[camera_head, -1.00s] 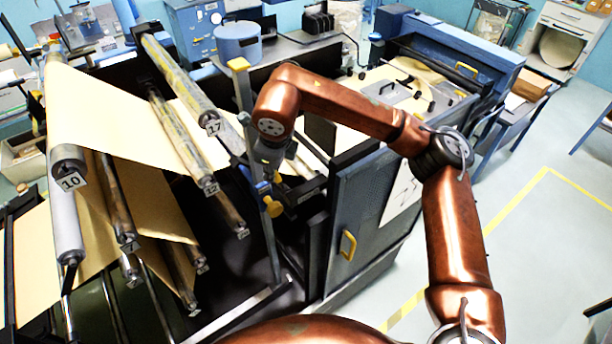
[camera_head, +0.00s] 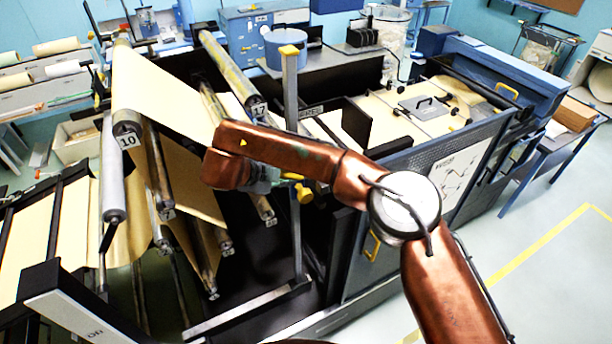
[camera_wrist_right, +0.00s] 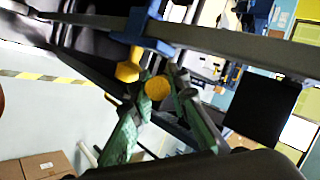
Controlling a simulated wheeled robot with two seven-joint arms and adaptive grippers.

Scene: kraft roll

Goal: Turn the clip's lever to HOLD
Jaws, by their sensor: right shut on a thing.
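The clip (camera_wrist_right: 148,28) is a blue block on a grey upright bar, seen from close by in the right wrist view. A yellow hex-shaped piece (camera_wrist_right: 128,69) sticks out below it. The lever's round yellow end (camera_wrist_right: 158,88) lies between the green fingertips of my right gripper (camera_wrist_right: 160,90), which is shut on it. In the head view a yellow knob (camera_head: 305,194) shows beside the bar. There, my right arm's copper wrist hides most of the gripper and clip. No HOLD marking is readable. My left gripper is not in view.
The grey upright bar (camera_head: 291,110) has a yellow cap. Numbered rollers, including roller 10 (camera_head: 113,180), carry kraft paper just left of my right wrist. A grey cabinet (camera_head: 435,185) stands behind my forearm. Open floor (camera_head: 545,240) lies to the right.

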